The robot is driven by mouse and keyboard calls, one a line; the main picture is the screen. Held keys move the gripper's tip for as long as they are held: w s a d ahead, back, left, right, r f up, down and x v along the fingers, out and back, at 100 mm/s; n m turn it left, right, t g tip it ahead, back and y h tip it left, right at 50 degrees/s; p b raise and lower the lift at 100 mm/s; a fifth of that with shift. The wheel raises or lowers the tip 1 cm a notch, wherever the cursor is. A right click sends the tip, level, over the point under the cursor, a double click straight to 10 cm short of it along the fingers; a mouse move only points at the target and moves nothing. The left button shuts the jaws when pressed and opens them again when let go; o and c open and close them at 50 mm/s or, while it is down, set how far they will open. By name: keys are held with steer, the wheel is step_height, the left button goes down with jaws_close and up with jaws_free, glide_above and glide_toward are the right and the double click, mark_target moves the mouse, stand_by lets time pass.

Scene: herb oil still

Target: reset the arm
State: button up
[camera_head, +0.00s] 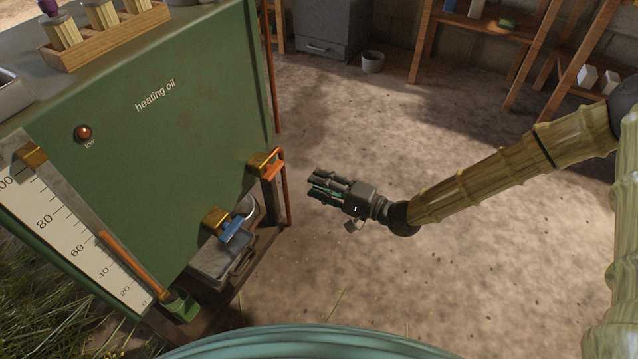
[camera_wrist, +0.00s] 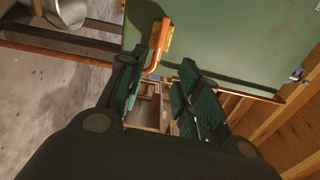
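My gripper (camera_head: 316,183) hangs in free air just right of the green heating oil tank (camera_head: 150,140), near its orange-handled valve (camera_head: 268,165). The arm reaches in from the right. In the wrist view, the two dark green finger pads of my gripper (camera_wrist: 158,88) stand apart with nothing between them, so it is open and empty. The tank (camera_wrist: 225,50) and the orange pipe handle (camera_wrist: 157,48) show beyond the fingers there.
A blue-handled tap (camera_head: 232,230) sits above a grey tray (camera_head: 215,262) at the tank's base. A slanted gauge (camera_head: 70,225) and a red lamp (camera_head: 83,133) are on the tank. Shelves (camera_head: 490,30) and a small pot (camera_head: 372,62) stand behind. The middle floor is clear.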

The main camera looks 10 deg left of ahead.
steer(key=s+d+f+g+h, duration=0.1)
steer(key=s+d+f+h, duration=0.2)
steer(key=s+f, duration=0.35)
steer(key=s+d+f+n+g+h, duration=0.1)
steer(key=s+d+f+h, duration=0.2)
steer(key=s+f, duration=0.3)
steer(key=s+d+f+h, duration=0.3)
steer(key=s+d+f, duration=0.1)
steer(key=f, duration=0.4)
steer(key=s+d+f+n+g+h, duration=0.2)
steer(key=s+d+h, duration=0.2)
steer(key=s+d, duration=0.5)
steer(key=s+d+f+n+g+h, duration=0.15)
steer(key=s+d+h, duration=0.25)
steer(key=s+d, duration=0.55)
step_height(320, 180, up, 36)
steer(key=w+d+p, duration=0.1)
steer(key=p, duration=3.4)
steer(key=shift+w+d+f+g+p, duration=0.25)
steer(key=shift+d+g+p, duration=0.1)
steer(key=shift+d, duration=0.05)
